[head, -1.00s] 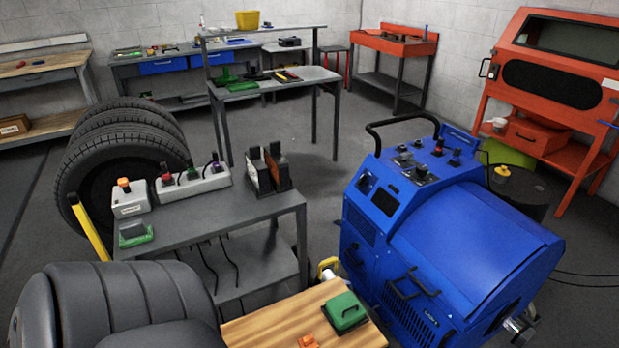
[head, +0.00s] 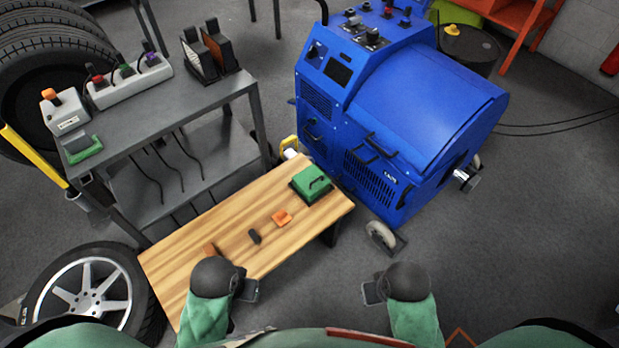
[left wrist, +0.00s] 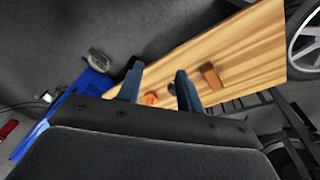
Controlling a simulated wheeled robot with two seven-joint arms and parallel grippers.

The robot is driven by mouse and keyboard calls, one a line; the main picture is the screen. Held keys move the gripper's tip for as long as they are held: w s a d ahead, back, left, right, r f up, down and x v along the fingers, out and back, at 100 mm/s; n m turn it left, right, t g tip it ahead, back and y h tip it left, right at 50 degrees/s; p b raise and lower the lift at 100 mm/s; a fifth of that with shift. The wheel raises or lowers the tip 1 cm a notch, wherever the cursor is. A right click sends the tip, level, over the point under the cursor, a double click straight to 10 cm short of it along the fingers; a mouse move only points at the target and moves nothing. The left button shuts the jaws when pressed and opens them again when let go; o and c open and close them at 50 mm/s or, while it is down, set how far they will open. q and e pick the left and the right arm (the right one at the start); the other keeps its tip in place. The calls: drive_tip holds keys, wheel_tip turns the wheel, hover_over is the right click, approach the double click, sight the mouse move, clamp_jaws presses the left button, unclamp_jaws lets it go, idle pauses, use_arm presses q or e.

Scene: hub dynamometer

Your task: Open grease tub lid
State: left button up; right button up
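A green-topped box with a handle and dark base (head: 311,183) sits at the far right end of the wooden bench (head: 190,247). It looks closed; I cannot tell surely that it is the grease tub. My left gripper (head: 247,290) is beside the bench's near edge, well short of the box. In the left wrist view its two fingers (left wrist: 160,86) are apart with nothing held between them. My right gripper (head: 371,293) is over the floor, right of the bench and apart from it. Its fingers are too small to read.
On the bench lie an orange piece (head: 282,218), a small dark piece (head: 254,237) and a brown block (head: 210,249). A blue machine (head: 400,110) stands behind the box. A grey cart (head: 165,115) stands left, a wheel (head: 85,290) lower left. Floor between my grippers is clear.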

drive_tip(key=shift+w+d+r, duration=0.1)
drive_tip(key=shift+w+r, duration=0.05)
drive_tip(key=shift+w, duration=0.1)
